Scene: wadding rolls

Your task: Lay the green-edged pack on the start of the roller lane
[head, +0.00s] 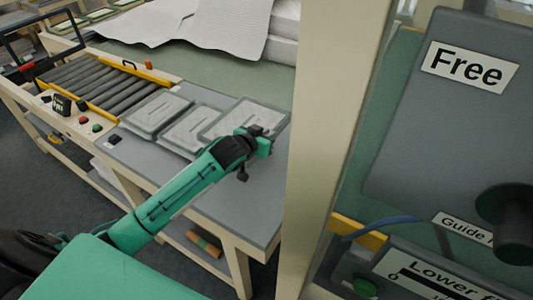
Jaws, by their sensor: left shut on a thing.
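Three flat, clear-wrapped pale packs lie in a row on the grey bench top (255,212): a left pack (157,112), a middle pack (187,132) and a right-hand pack (232,116). Their edges look grey-green, and I cannot tell clearly which is the green-edged one. My left gripper (262,138) is shut on the near edge of the right-hand pack, hiding part of it. I cannot tell whether that pack is raised off the bench. The roller lane (95,86) is at the left, with dark rollers between yellow rails. My right gripper is not in view.
A cream post (335,120) stands close to the right of my left gripper. A grey machine panel labelled Free (440,120) fills the right side. A control box with buttons (62,105) sits before the lane. White wadding sheets (215,25) lie behind the packs.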

